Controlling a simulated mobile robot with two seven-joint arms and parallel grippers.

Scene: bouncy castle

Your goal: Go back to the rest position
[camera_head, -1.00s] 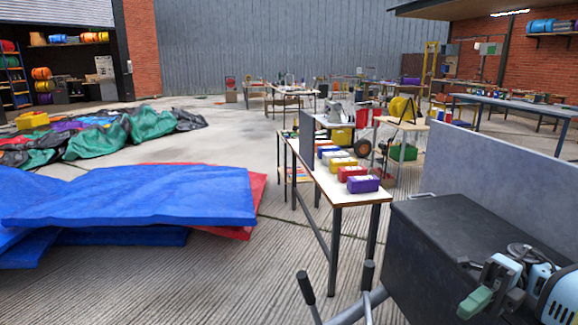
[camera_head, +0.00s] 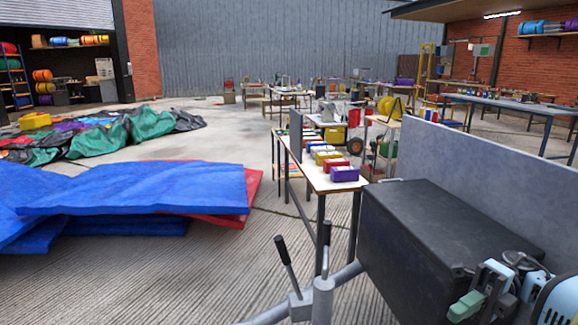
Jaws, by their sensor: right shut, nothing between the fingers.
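My right gripper (camera_head: 468,305) is at the lower right, in front of the side of a black box (camera_head: 450,220). Its green-tipped fingers are shut with nothing held. The light blue arm part behind it runs out of the picture at the right edge. Whether the gripper touches the box cannot be told. My left gripper is not in view.
A grey panel (camera_head: 490,165) stands behind the box. A grey tubular handle (camera_head: 322,295) with black grips is at bottom centre. A narrow table (camera_head: 345,185) holds several coloured boxes. Blue mats (camera_head: 130,190) lie on the left. Concrete floor (camera_head: 200,285) between is clear.

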